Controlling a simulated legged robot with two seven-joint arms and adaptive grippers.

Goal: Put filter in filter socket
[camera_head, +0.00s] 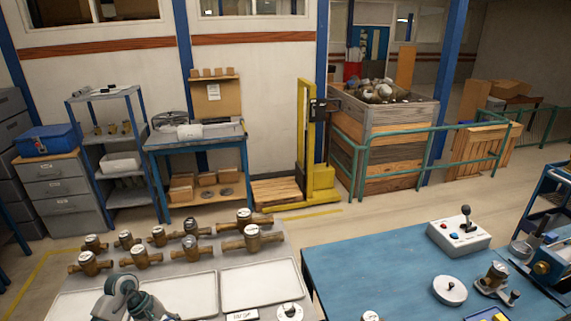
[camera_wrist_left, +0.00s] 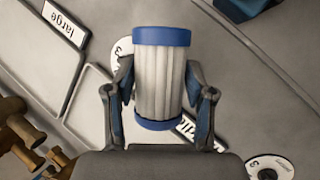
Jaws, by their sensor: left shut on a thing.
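The filter (camera_wrist_left: 160,85) is a white pleated cylinder with blue end caps, seen in the left wrist view. My left gripper (camera_wrist_left: 160,76) is shut on it, with one finger on each side of its white body. The filter hides part of the grey surface and a label behind it. In the head view, part of my left arm (camera_head: 122,292) shows at the bottom left, and the filter cannot be made out there. I cannot identify the filter socket in either view. My right gripper is not in view.
Several brass meters (camera_head: 190,226) stand on a grey bench behind pale trays (camera_head: 183,297). A blue table (camera_head: 375,262) to the right carries a joystick box (camera_head: 458,236) and a white round part (camera_head: 450,290). The wrist view shows a "large" label (camera_wrist_left: 65,25) and a white disc (camera_wrist_left: 268,168).

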